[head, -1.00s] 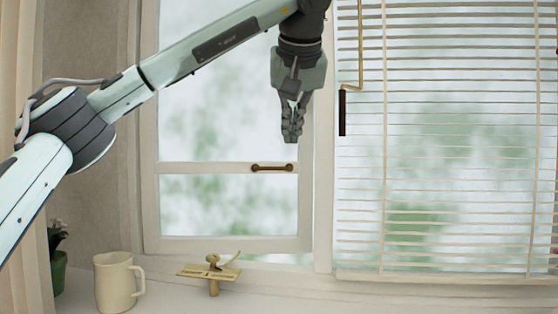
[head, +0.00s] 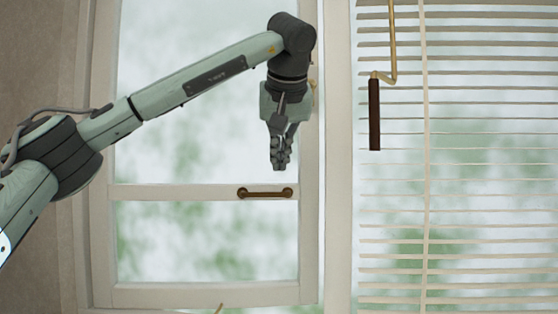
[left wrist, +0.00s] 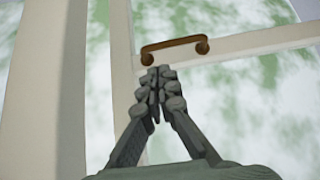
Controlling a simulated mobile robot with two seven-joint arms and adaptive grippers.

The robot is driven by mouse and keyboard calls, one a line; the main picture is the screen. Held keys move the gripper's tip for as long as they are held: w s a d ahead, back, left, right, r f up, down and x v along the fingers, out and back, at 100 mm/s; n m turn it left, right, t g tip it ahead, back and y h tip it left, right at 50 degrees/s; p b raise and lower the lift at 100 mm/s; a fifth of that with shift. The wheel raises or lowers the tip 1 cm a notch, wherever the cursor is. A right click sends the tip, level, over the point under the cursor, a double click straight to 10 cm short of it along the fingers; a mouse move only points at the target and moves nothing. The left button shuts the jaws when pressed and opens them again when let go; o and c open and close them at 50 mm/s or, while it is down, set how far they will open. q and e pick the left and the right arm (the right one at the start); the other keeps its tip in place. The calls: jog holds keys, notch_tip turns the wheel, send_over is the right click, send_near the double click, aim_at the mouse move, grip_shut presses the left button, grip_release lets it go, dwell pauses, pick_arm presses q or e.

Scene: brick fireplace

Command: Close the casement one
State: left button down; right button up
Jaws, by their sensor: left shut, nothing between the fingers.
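The casement (head: 210,295) is a pale framed window sash with a crossbar, left of the centre post. A narrow strip shows between its right edge and the post, so it looks slightly ajar. A brown bar handle (head: 250,194) sits at the right end of the crossbar; it also shows in the left wrist view (left wrist: 172,44). My left gripper (head: 280,166) points down in front of the upper pane, just above the handle in the picture. Its fingers are together and empty. In the left wrist view the fingertips (left wrist: 158,76) appear just below the handle; contact cannot be told.
The pale centre post (head: 338,160) stands right of the casement. White slatted blinds (head: 480,200) cover the window on the right, with a dark-handled wand (head: 374,115) hanging in front. A small tip of a brass-coloured object (head: 219,308) shows at the bottom edge.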

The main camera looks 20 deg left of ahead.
aim_at(277, 183)
pick_arm(q)
jog(key=x, duration=0.7)
jog(key=shift+w+a+f, duration=0.15)
jog(key=shift+a, duration=0.05)
